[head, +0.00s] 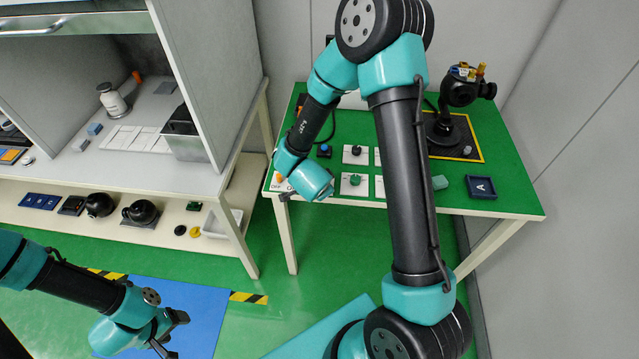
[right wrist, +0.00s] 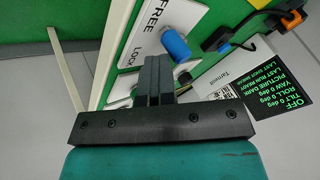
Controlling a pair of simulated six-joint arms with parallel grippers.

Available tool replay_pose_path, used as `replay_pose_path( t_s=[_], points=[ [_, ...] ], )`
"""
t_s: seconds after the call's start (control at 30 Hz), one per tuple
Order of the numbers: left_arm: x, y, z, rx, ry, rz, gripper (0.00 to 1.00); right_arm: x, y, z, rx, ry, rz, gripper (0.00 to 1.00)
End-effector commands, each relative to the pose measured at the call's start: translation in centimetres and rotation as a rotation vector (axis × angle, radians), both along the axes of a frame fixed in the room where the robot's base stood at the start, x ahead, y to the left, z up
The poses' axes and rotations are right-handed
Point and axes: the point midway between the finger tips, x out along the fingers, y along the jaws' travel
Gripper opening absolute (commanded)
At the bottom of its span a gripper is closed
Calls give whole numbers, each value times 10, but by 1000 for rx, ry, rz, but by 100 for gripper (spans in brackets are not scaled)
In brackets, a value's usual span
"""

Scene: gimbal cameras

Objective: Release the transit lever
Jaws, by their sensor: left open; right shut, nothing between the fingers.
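In the right wrist view, a white plate (right wrist: 150,38) carries the words FREE and LOCK. A blue cylindrical handle (right wrist: 176,45) stands at its edge, by the LOCK side; I cannot tell its exact setting. My right gripper (right wrist: 160,62) is shut and empty, its fingertips close to the plate and just left of the handle in the picture; contact is unclear. In the head view, my right gripper (head: 285,197) is at the front left corner of the green-topped table (head: 467,203), mostly hidden by its wrist. My left gripper (head: 172,335) is open and empty, low over the blue floor mat.
The table bears a blue knob (head: 324,150), a green knob (head: 354,180), a dark tray marked A (head: 481,187) and a black gimbal device (head: 461,92). A status sign (right wrist: 268,85) reads OFF and PICTURE DARK. A grey cabinet (head: 210,60) stands left.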

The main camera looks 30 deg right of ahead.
Motion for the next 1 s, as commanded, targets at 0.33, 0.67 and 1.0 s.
replay_pose_path(
  t_s=[0.33,0.67,1.0],
  points=[
    [0,0,0,0,0,0,67,-7,2,1,-3,-3,2,0],
    [0,0,0,0,0,0,67,-42,20,18,-1,-6,20,0],
    [0,0,0,0,0,0,67,-68,44,63,1,-4,21,0]
  ],
)
